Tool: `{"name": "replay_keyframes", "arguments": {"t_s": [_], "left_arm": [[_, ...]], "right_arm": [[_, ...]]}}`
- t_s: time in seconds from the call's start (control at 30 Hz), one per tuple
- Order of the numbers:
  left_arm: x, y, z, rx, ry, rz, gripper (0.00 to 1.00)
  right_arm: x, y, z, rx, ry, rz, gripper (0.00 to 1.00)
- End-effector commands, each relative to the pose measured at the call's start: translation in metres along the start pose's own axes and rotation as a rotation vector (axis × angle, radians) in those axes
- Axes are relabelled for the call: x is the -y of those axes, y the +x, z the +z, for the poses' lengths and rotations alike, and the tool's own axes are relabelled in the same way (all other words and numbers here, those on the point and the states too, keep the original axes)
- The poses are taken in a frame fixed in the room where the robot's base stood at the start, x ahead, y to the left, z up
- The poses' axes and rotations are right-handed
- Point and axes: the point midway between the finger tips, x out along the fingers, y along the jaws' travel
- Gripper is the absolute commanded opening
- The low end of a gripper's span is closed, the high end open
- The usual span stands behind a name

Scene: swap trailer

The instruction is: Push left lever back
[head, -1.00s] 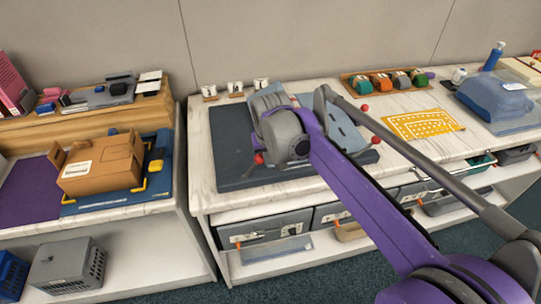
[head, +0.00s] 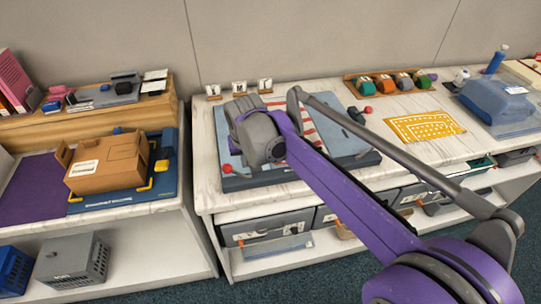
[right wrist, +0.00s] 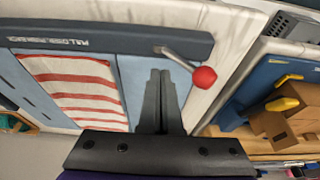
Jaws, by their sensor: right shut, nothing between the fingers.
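In the right wrist view this knob (right wrist: 204,78) sits on a short metal lever (right wrist: 178,56) at the end of the board's dark bar. My right gripper (right wrist: 160,76) is shut and empty, its fingertips beside the lever; contact cannot be told. In the head view my right arm hides the fingers and part of the board. My left gripper is not in view.
A yellow mat (head: 425,126) and a tray of coloured pieces (head: 382,86) lie to the right. A cardboard box (head: 104,164) stands on the left desk, across a gap.

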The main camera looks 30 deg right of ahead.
Motion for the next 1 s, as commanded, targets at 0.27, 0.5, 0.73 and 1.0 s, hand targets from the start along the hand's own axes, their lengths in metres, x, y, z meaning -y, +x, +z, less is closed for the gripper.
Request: {"name": "replay_keyframes", "arguments": {"t_s": [0.27, 0.5, 0.73, 1.0], "left_arm": [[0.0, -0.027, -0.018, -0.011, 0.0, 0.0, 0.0], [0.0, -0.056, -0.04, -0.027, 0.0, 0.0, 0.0], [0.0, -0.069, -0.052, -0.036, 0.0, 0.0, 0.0], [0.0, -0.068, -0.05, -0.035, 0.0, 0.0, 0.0]], "right_arm": [[-0.002, -0.043, 0.004, 0.0, 0.0, 0.002, 0.0], [-0.002, -0.091, 0.011, -0.001, -0.001, 0.002, 0.0], [-0.002, -0.114, 0.018, 0.001, -0.001, 0.003, 0.0], [-0.002, -0.112, 0.019, 0.003, 0.0, 0.004, 0.0]]}}
